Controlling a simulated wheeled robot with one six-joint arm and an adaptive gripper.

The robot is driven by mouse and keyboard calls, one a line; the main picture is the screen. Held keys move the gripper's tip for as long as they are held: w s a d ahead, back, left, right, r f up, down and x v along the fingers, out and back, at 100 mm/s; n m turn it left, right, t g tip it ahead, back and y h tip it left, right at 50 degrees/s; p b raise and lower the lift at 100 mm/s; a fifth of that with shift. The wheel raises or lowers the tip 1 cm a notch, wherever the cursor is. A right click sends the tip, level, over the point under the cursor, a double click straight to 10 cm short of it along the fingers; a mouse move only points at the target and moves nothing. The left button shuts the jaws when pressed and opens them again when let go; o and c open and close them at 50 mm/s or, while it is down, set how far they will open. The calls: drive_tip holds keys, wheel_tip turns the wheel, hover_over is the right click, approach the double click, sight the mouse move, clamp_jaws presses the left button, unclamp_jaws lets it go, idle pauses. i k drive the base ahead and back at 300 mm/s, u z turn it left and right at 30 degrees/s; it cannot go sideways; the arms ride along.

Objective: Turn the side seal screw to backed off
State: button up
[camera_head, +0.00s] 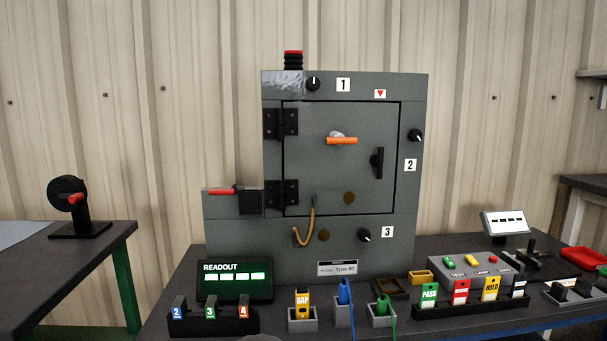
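The grey enclosure (240,240) stands on the dark bench with its door (310,170) shut. Three black knobs with white marks show on it. One knob (416,135) is at the right edge, above label 2. Another knob (313,84) is at the top beside label 1, its mark roughly upright. The third knob (364,235) is low beside label 3. No knob is named as the side seal screw; the one at the right edge fits the word side. Its setting is too small to read surely. My gripper is not in view.
The door has an orange handle (342,141) and a black latch (377,162). A readout (235,281), holders with tools (303,304) and coloured tags (460,291) line the bench front. A control box (470,264) stands right. Air right of the enclosure is clear.

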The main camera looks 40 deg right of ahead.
sight(415, 135)
drive_tip(key=u, duration=0.55)
drive_tip(key=i, duration=0.6)
drive_tip(key=z, duration=2.2)
